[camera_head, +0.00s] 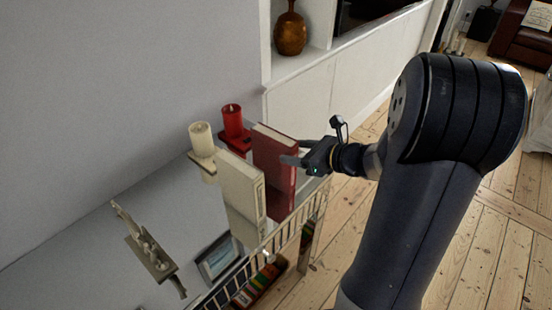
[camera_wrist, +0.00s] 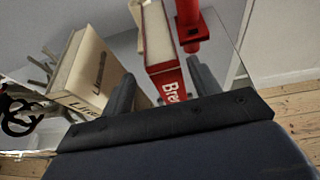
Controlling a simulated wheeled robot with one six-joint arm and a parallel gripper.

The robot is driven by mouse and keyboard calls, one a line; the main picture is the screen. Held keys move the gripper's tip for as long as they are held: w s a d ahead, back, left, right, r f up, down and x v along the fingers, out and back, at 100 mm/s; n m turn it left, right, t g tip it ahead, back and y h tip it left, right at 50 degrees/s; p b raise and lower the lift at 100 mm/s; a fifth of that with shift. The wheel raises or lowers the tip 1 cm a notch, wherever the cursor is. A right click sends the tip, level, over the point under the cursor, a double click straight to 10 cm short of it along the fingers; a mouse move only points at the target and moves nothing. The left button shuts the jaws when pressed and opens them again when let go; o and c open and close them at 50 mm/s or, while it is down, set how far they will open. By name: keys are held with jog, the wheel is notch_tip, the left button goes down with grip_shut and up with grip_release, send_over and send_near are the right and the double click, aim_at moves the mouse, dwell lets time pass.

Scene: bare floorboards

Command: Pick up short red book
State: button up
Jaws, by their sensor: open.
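The red book (camera_head: 274,152) stands upright on a glossy, reflective shelf top. In the wrist view its red spine (camera_wrist: 170,84), with white letters, faces my gripper. My gripper (camera_head: 295,152) is open at the book's right side in the head view. In the wrist view, one finger shows on each side of the red spine, with the book between them in the picture. I cannot tell whether either finger touches it. The lower end of the spine is partly hidden by the gripper body.
A cream book (camera_head: 240,185) stands upright left of the red one. A red candle (camera_head: 232,121) and a cream candle (camera_head: 201,138) on holders stand behind the books. A figurine piece (camera_head: 150,252) sits at the shelf's left. Floorboards (camera_head: 480,250) are clear at right.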

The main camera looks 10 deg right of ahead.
aim_at(282, 148)
jog(key=shift+d+p+x, duration=0.2)
jog(key=shift+p+x, duration=0.15)
jog(key=shift+x, duration=2.75)
jog(key=shift+w, duration=0.15)
jog(key=shift+c, duration=0.6)
grip_shut()
